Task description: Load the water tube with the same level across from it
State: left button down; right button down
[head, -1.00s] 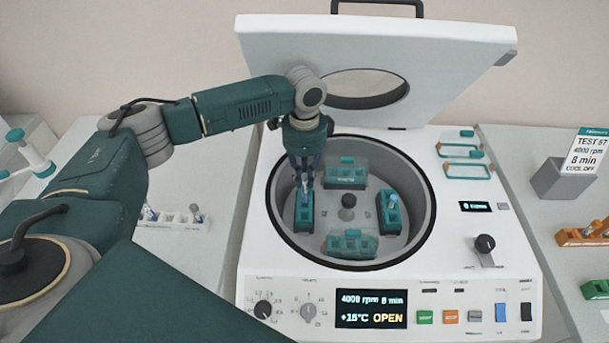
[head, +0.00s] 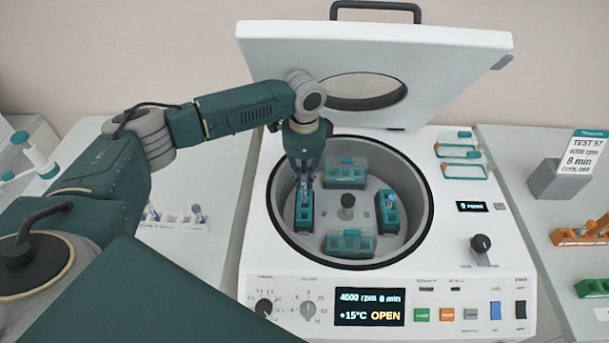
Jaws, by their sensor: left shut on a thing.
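The centrifuge (head: 255,262) stands open, with its lid (head: 270,60) raised. My left gripper (head: 304,176) points down into the bowl and is shut on a tube (head: 305,184), mostly hidden by the fingers. The tube is at the top of the left teal bucket (head: 304,214); I cannot tell how deep it sits. The right bucket (head: 387,216), across from it, holds a tube (head: 391,200) with a bluish top. The back bucket (head: 345,174) and front bucket (head: 350,245) have clear covers on. The liquid levels are too small to read. My right gripper is out of view.
A white rack (head: 172,222) with a few tubes stands left of the centrifuge. Two loose bucket covers (head: 462,171) lie on its right top. The display (head: 369,307) reads OPEN.

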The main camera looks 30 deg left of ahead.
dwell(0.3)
pick_arm(q)
jog(key=shift+f+p, duration=0.15)
jog(key=shift+p, duration=0.25)
jog(key=shift+f, duration=0.3)
jog(key=shift+d+f, duration=0.1)
jog(key=shift+f, duration=0.25)
jog(key=shift+f, duration=0.15)
dwell(0.4)
jog(key=shift+f+b, duration=0.35)
jog(key=shift+f, duration=1.2)
